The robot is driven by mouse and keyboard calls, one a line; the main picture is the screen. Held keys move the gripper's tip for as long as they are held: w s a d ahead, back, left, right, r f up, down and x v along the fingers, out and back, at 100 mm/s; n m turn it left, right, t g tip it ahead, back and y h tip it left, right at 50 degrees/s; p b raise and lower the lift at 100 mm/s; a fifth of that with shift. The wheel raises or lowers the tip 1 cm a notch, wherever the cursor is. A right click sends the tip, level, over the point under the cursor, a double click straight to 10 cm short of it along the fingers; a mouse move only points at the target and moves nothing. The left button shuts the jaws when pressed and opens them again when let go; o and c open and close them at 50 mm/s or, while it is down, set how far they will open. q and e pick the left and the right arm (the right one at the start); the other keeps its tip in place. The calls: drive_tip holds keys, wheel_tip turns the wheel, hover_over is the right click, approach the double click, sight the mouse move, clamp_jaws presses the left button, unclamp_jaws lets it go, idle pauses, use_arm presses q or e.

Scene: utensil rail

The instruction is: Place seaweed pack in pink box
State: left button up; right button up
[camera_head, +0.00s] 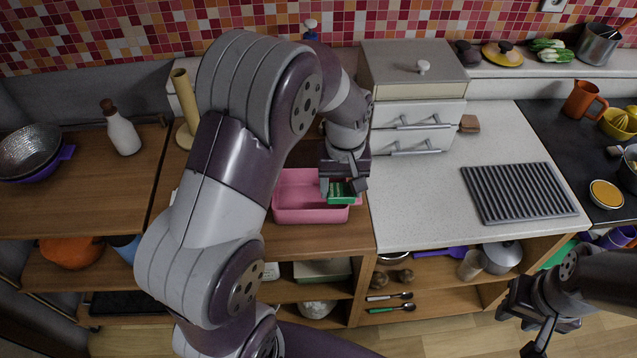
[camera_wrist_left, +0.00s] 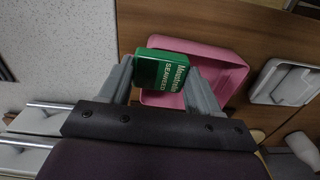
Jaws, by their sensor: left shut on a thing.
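The seaweed pack (camera_head: 341,193) is a small green box with white lettering. It also shows in the left wrist view (camera_wrist_left: 162,71), between the two fingers. My left gripper (camera_head: 342,186) is shut on it and holds it over the right part of the pink box (camera_head: 290,216). The pink box also shows in the left wrist view (camera_wrist_left: 232,66), behind the pack. I cannot tell how far the pack is above the box's floor. My right gripper (camera_head: 536,328) is at the lower right, away from the box. Its fingers look apart, with nothing seen between them.
A white drawer unit (camera_head: 412,85) stands behind and right of the pink box. A paper-towel holder (camera_head: 185,100) and a white bottle (camera_head: 121,132) stand to the left. A grey ribbed rack (camera_head: 525,193) lies on the right counter. The counter between rack and box is clear.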

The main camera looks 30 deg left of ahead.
use_arm(q)
hover_over(311, 203)
wheel_tip(311, 203, down, 5)
drive_tip(key=shift+r+p, duration=0.1)
drive_tip(key=shift+p, duration=0.25)
wheel_tip(311, 203, down, 4)
drive_tip(key=shift+s+r+p, duration=0.15)
drive_tip(key=shift+r+p, duration=0.05)
drive_tip(key=shift+p, duration=0.1)
drive_tip(key=shift+f, duration=0.25)
drive_tip(key=shift+f, duration=0.1)
drive_tip(key=o, duration=1)
wheel_tip(311, 203, up, 12)
drive_tip(key=b, duration=0.1)
drive_tip(key=s+d+m, duration=0.2)
drive_tip(key=s, duration=0.2)
drive_tip(key=s+d+m+t, duration=0.1)
drive_tip(key=s+d+m, duration=0.1)
drive_tip(key=s+d, duration=0.1)
drive_tip(key=s+d+f+m, duration=0.1)
drive_tip(key=s+d, duration=0.2)
drive_tip(key=s, duration=0.3)
drive_tip(key=shift+s+d+f+m, duration=0.1)
drive_tip(key=shift+m, duration=0.3)
